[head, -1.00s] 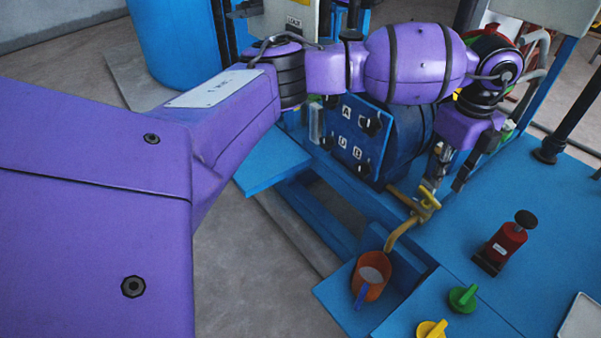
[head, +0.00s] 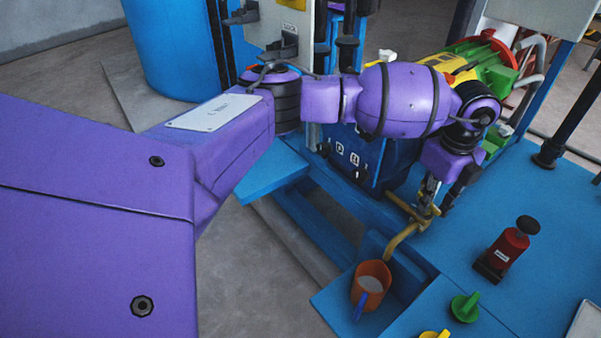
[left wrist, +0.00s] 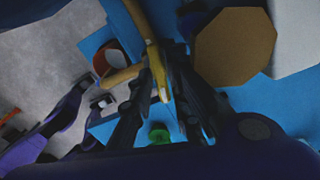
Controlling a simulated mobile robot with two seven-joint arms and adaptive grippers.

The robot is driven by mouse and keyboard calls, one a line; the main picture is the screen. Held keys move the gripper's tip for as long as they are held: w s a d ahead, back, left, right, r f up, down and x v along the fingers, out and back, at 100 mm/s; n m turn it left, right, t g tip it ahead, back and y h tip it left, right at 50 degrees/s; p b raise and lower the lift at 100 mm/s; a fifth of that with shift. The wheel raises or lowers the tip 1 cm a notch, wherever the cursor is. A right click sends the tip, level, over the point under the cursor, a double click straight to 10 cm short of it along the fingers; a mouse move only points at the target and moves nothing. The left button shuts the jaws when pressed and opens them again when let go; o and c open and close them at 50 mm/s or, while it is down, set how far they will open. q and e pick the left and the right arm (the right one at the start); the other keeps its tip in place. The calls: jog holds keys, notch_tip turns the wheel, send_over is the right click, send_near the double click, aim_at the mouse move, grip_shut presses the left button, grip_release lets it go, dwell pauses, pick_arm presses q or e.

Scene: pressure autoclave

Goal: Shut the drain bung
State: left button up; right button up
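A brass-yellow drain fitting (head: 402,238) with a bent spout and a crosswise handle sticks out at the blue frame's front edge. It also shows in the left wrist view (left wrist: 125,76). My left gripper (head: 434,204) points down at the handle. In the left wrist view its two dark fingers (left wrist: 164,88) stand on either side of the yellow handle, seemingly with small gaps; contact is hard to see. My wrist partly hides the upper fitting, so I cannot tell how far the bung is seated.
An orange cup (head: 371,285) with a blue handle and pale contents stands below the spout. A red plunger-like device (head: 503,249), a green knob (head: 465,307) and a yellow knob (head: 434,334) are on the blue deck. The deck at right is largely clear.

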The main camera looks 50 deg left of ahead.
pick_arm(q)
grip_shut()
